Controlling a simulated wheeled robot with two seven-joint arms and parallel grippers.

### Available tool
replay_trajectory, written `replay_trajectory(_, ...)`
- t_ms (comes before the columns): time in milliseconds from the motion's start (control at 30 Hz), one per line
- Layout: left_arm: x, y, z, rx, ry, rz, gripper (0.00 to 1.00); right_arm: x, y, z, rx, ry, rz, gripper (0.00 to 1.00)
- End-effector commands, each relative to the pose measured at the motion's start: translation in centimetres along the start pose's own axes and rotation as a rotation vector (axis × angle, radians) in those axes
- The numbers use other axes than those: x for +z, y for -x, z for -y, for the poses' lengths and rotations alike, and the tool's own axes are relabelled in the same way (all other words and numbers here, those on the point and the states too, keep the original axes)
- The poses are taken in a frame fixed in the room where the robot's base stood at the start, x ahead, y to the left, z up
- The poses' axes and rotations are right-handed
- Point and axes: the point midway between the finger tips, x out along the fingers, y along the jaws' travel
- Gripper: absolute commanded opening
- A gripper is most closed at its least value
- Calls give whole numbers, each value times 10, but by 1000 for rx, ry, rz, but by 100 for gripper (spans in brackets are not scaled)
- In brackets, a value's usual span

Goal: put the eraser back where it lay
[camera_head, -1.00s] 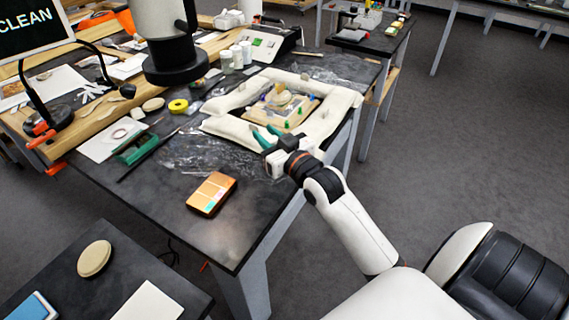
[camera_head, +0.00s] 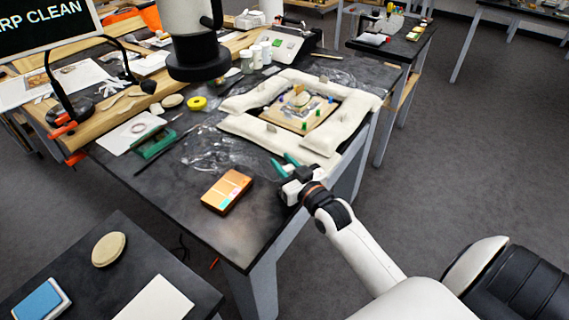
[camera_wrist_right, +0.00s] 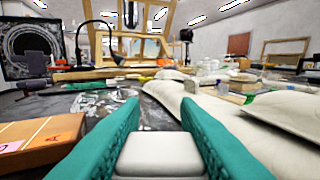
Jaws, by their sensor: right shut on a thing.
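My right gripper (camera_head: 284,163) is over the front right edge of the dark table, just right of the orange box. Its teal fingers also show in the right wrist view (camera_wrist_right: 158,125). They are shut on a pale rounded block, which looks like the eraser (camera_wrist_right: 158,153), low between them. In the head view I cannot make the block out clearly. The spot where the eraser lay is not marked in either view. My left gripper is not in view.
The orange box (camera_head: 227,190) stands close left of the gripper. Pale padded cushions (camera_head: 252,125) frame a board with a gilt fragment (camera_head: 298,97) behind it. Crumpled clear film (camera_head: 212,150) and a green tool (camera_head: 155,142) lie farther left.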

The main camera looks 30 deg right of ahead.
Motion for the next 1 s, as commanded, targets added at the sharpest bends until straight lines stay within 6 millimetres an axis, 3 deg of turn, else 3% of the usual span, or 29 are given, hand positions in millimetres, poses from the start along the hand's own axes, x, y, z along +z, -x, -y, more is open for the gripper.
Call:
replay_trajectory(33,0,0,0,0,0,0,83,-1,0,0,0,0,0,32)
replay_trajectory(167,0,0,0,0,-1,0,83,-1,0,0,0,0,-1,50)
replay_trajectory(500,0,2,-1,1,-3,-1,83,4,0,0,0,0,0,50)
replay_trajectory(667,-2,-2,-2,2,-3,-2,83,0,24,0,1,0,-4,50)
replay_trajectory(1000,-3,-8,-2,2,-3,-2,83,1,96,0,0,0,-4,50)
